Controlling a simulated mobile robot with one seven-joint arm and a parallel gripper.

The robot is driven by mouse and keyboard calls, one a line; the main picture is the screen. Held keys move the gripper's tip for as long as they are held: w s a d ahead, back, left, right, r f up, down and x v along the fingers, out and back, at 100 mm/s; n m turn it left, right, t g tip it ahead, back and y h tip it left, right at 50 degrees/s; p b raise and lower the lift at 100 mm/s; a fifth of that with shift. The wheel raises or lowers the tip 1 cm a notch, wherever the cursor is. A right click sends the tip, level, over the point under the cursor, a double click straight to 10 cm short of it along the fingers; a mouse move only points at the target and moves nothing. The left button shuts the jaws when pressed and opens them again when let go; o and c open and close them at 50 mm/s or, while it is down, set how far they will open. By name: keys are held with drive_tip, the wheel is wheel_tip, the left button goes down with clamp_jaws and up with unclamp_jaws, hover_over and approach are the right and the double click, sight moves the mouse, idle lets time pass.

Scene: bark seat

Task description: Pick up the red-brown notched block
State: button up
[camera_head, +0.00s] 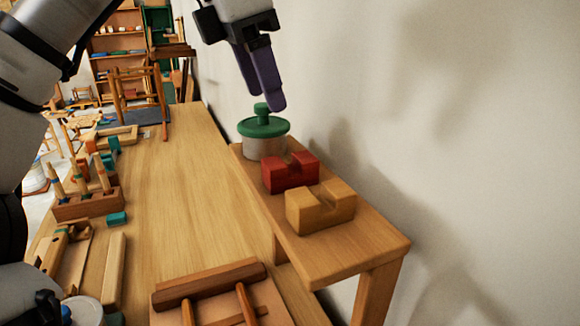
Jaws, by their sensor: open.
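The red-brown notched block (290,175) sits on a narrow raised wooden shelf (345,260), with its notch facing up. It stands between a white pot with a green lid (264,138) behind it and a yellow-tan notched block (320,208) in front. My gripper (268,95) is above the shelf, over the green lid's knob, up and behind the red-brown block. Its purple fingers point down and hold nothing that I can see. The fingers overlap in this view, so the gap between them is hard to see. The fingertips look close to the knob; I cannot tell whether they touch.
A pale wall (450,130) runs close along the shelf's right side. A long wooden bench (180,190) lies to the left, its middle clear. A peg rack (90,203) and loose wooden pieces line its left edge. A wooden frame (215,290) lies at the front.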

hover_over(290, 171)
drive_tip(key=a, duration=0.2)
drive_tip(key=f, duration=0.6)
drive_tip(key=shift+s+d+f+b, duration=0.15)
drive_tip(key=shift+s+f+b, duration=0.05)
drive_tip(key=shift+f+b, duration=0.15)
drive_tip(key=shift+p+x, duration=0.55)
drive_tip(key=shift+x, duration=2.15)
drive_tip(key=shift+s, duration=0.15)
drive_tip(key=c, duration=1.1)
drive_tip(key=shift+r, duration=0.1)
